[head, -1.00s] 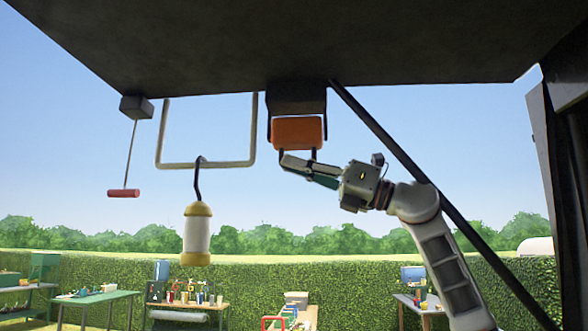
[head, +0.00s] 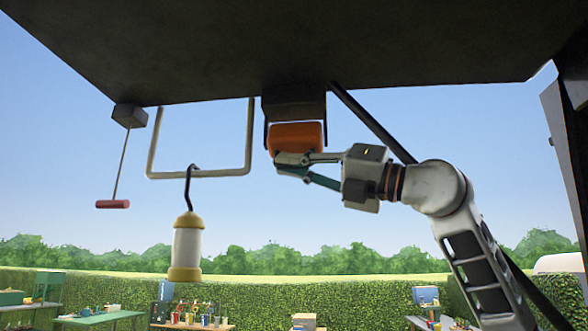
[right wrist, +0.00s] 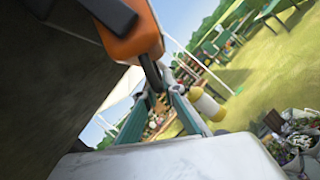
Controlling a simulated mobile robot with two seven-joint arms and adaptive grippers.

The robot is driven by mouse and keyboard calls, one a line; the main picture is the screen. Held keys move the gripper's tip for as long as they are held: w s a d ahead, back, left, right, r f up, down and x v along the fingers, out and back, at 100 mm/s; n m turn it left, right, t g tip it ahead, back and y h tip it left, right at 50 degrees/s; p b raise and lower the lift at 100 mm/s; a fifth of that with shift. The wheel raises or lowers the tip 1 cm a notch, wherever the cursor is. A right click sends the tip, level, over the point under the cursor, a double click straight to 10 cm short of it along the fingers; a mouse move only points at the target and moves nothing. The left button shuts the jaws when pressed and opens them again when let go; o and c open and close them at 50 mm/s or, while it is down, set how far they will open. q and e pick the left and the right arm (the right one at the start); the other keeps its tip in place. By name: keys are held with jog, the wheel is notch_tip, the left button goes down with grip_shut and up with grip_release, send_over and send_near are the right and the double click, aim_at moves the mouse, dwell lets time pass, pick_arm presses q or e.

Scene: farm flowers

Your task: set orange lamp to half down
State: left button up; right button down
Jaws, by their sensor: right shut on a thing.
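The orange lamp (head: 296,138) hangs in a dark bracket (head: 294,106) under the dark overhead panel. In the right wrist view the lamp (right wrist: 132,38) is close at the top, with a dark handle loop (right wrist: 151,72) below it. My right gripper (head: 292,164) comes in from the right, just under the lamp's lower edge, and is shut on the lamp's handle. In the head view its fingers hide the handle. My left gripper is not in view.
A white-and-yellow lantern (head: 187,247) hangs by a hook from a white U-shaped bar (head: 200,174) on the left. A red pull handle (head: 113,204) hangs farther left. A dark diagonal strut (head: 372,122) passes behind my right arm. Work tables (head: 100,317) stand far below.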

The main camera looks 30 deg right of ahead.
jog(key=shift+s+a+r+m, duration=0.1)
jog(key=shift+m, duration=0.2)
jog(key=c, duration=2.2)
grip_release()
jog(key=shift+o, duration=0.2)
jog(key=v, duration=0.7)
jog(key=shift+s, duration=0.2)
